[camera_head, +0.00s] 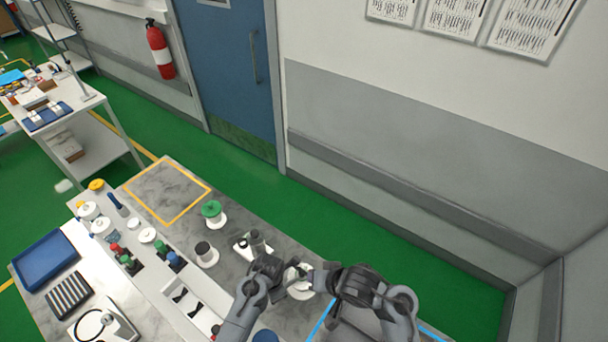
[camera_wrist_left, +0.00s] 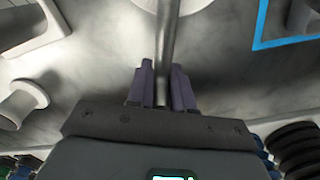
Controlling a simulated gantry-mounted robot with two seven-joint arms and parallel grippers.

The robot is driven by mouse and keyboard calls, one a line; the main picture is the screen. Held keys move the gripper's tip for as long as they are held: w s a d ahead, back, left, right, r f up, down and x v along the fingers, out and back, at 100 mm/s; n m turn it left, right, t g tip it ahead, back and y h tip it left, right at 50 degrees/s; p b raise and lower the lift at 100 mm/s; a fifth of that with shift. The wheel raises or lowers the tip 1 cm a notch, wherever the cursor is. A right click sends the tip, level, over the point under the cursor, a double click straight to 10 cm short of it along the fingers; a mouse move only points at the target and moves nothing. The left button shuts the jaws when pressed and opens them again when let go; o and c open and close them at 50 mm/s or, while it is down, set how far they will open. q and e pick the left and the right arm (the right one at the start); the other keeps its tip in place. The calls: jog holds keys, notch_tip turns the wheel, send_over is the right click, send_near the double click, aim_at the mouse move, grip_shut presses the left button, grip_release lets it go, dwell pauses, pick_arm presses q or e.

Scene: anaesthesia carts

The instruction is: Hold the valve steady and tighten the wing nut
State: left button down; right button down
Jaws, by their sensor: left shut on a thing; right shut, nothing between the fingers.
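The valve (camera_head: 301,292) stands at the front of the grey bench, a pale fitting on a round white base, partly hidden between my two grippers. My left gripper (camera_head: 284,272) reaches it from the left. In the left wrist view its purple fingers (camera_wrist_left: 162,82) are closed on both sides of a grey metal stem (camera_wrist_left: 166,45), which runs up to a pale round part. My right gripper (camera_head: 317,277) is at the valve's right side, shut with nothing between its fingers. I cannot make out the wing nut.
A blue outline (camera_head: 322,322) lies at front right. The yellow-outlined square (camera_head: 165,185) is empty. A wall is beyond.

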pick_arm(q)
jog(key=c, duration=0.9)
grip_release()
jog(key=shift+r, duration=0.1)
